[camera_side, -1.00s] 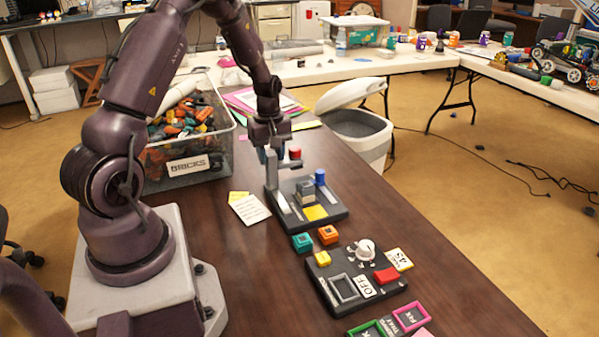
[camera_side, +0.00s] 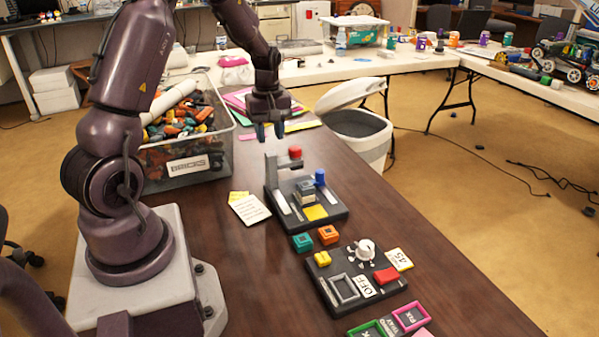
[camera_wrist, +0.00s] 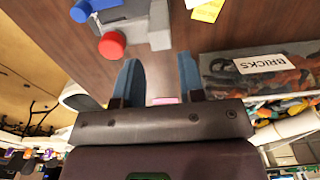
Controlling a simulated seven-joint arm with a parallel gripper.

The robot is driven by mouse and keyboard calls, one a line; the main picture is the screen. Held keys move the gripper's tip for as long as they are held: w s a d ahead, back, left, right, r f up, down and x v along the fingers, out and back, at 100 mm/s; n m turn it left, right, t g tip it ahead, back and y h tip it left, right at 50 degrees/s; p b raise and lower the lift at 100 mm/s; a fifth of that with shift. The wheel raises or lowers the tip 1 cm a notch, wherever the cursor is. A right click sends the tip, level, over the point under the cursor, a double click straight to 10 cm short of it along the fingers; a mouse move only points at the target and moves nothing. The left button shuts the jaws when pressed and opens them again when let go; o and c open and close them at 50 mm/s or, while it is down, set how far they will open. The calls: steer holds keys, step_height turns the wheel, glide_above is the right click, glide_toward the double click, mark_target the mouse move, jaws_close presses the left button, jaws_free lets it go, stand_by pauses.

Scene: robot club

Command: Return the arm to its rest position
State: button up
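My gripper (camera_side: 269,135) hangs above the far part of the dark wooden table (camera_side: 430,290), with its fingers pointing down. In the wrist view my gripper (camera_wrist: 160,80) shows two blue-grey fingers spread apart with nothing between them. In the side view it is up and behind the dark board (camera_side: 335,217) with the red knob (camera_side: 295,152), blue knob (camera_side: 320,176) and yellow pad (camera_side: 315,212), apart from it. The red knob (camera_wrist: 112,44) and blue knob (camera_wrist: 80,12) also show at the top left of the wrist view.
A clear bin of bricks (camera_side: 187,165) stands left of my gripper. A white bin (camera_side: 355,130) with its lid up stands beyond the table's right edge. Orange (camera_side: 328,235) and teal (camera_side: 302,242) blocks and a second dark board (camera_side: 335,305) lie nearer.

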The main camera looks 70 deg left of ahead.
steer(key=shift+s+d+m, duration=0.1)
steer(key=shift+s+m, duration=0.05)
steer(key=shift+m, duration=0.35)
steer(key=s+d+r+m+t, duration=0.2)
steer(key=d+r+m, duration=0.3)
steer(key=d, duration=0.3)
steer(key=s+d+r+m+t, duration=0.1)
steer(key=s+d+r+m, duration=0.4)
steer(key=d, duration=0.4)
steer(key=s+d+r+m+t, duration=0.2)
steer(key=s+d+r+m, duration=0.1)
steer(key=d+r+m, duration=0.4)
steer(key=shift+s+d+r+t, duration=0.35)
steer(key=shift+d+r, duration=0.4)
steer(key=shift+d, duration=0.35)
